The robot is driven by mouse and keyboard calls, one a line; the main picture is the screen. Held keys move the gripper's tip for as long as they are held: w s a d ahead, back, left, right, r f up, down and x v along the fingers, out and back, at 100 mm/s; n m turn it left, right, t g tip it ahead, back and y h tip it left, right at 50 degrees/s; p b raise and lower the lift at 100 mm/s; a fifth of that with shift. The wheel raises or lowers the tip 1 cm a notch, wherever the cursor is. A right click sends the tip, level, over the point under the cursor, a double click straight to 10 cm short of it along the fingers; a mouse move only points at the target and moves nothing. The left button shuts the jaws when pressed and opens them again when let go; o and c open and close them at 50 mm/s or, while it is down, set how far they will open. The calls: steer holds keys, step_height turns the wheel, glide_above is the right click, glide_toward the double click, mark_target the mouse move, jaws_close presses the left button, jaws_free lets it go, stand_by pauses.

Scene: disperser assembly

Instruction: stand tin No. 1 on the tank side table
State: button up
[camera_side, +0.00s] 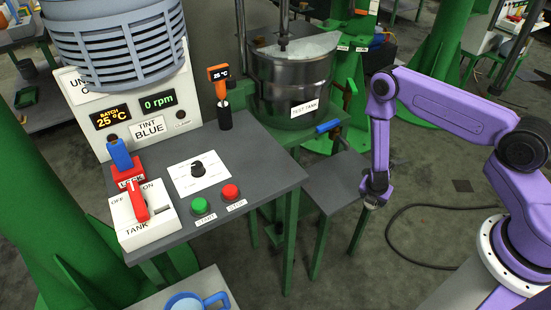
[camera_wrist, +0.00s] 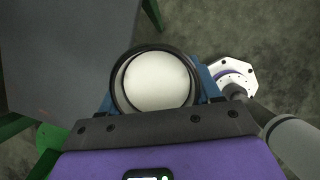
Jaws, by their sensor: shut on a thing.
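A round tin (camera_wrist: 157,82) with a dark rim and a white top fills the middle of the wrist view. My gripper (camera_wrist: 155,88) is shut on it, with blue fingers on both sides. No number on the tin can be read. In the side view my gripper (camera_side: 373,200) points down at the right edge of the grey tank side table (camera_side: 333,182), and the tin is mostly hidden there. In the wrist view the table top (camera_wrist: 55,60) lies to the left, bare where it shows. The tin appears just off its edge, over the floor.
The steel test tank (camera_side: 292,85) stands behind the table, with a blue-handled valve (camera_side: 328,127) above the table. The control desk (camera_side: 240,160) with switches and buttons is at the left. A black cable (camera_side: 400,225) lies on the open floor at the right.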

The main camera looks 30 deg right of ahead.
steer(key=w+a+r+n+t+y, duration=0.15)
steer(key=w+a+r+n, duration=0.3)
steer(key=a+r, duration=0.45)
steer(key=w+a+r+n+t+y, duration=0.15)
steer(key=w+a+r+n, duration=0.4)
steer(key=r, duration=0.65)
steer(key=s+a+r+n+g+y, duration=0.1)
steer(key=s+a+r+n+y, duration=0.1)
steer(key=s+a+r+n, duration=0.5)
steer(key=s+a+r+n+g+y, duration=0.1)
steer(key=s+a+r+n+y, duration=0.1)
steer(key=s+a+r+n, duration=0.6)
steer(key=m, duration=0.3)
glide_toward(272, 175)
steer(key=shift+s+a, duration=0.2)
steer(key=shift+a, duration=0.05)
steer(key=shift+w+a+f, duration=0.15)
steer(key=shift+w+f, duration=0.2)
steer(key=shift+f, duration=0.2)
steer(key=shift+w+a+f, duration=0.2)
steer(key=shift+w+f, duration=0.2)
steer(key=shift+f, duration=1.45)
steer(key=shift+f, duration=0.2)
